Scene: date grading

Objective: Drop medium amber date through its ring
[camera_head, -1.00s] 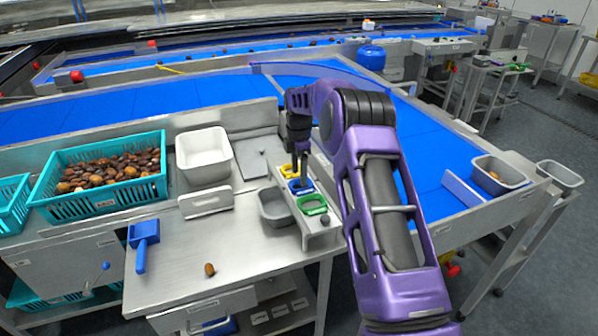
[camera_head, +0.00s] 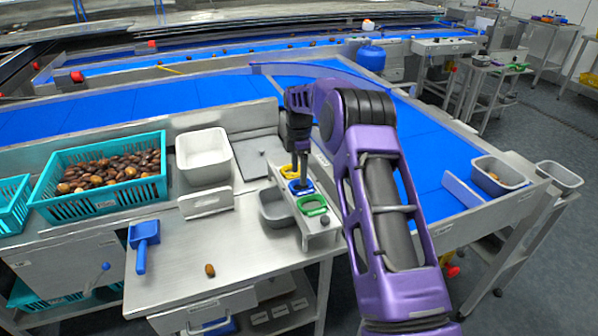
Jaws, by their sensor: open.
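A stand (camera_head: 322,236) on the steel table holds a row of three rings: yellow (camera_head: 285,171), blue (camera_head: 307,190) and green (camera_head: 314,210). My gripper (camera_head: 300,181) points down at the blue ring, with its dark fingers at or just above the ring. It is open; its fingertips are small here, and I see no date between them. A single amber-brown date (camera_head: 210,270) lies on the table near the front edge, well to the left of and in front of the gripper. I cannot tell its size grade. Whatever is inside the blue ring is hidden by the fingers.
A grey bin (camera_head: 275,210) stands beside the rings. A teal crate (camera_head: 108,206) of dates, a white tub (camera_head: 203,157) and a blue scoop (camera_head: 143,240) are to the left. A blue conveyor (camera_head: 150,103) runs behind. The table's front middle is mostly clear.

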